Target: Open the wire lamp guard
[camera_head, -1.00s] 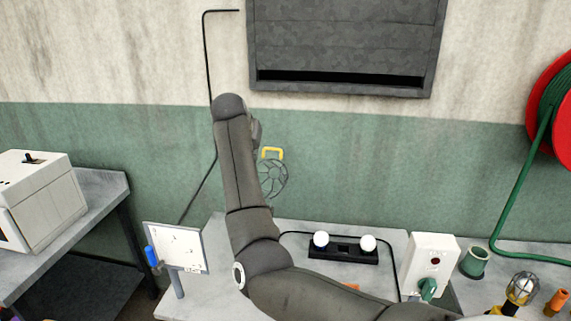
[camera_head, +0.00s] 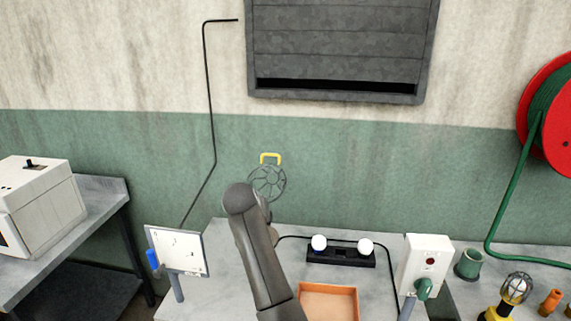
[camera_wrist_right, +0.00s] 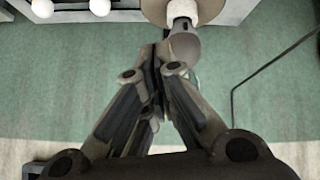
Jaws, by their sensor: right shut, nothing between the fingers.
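The round wire lamp guard (camera_head: 267,182) with its yellow handle (camera_head: 270,158) at the top stands raised in front of the green wall in the head view. My right arm rises from below and its end lies just under the guard, hiding what is behind it. In the right wrist view my right gripper (camera_wrist_right: 164,52) is shut and empty. No wire mesh shows over the bulb. My left gripper is not in view.
The bench holds a white panel (camera_head: 180,250) at left, a black base with two white bulbs (camera_head: 341,257), an orange tray (camera_head: 330,300) and a white switch box (camera_head: 425,262). A caged hand lamp (camera_head: 515,289) stands at right. Wall around the guard is clear.

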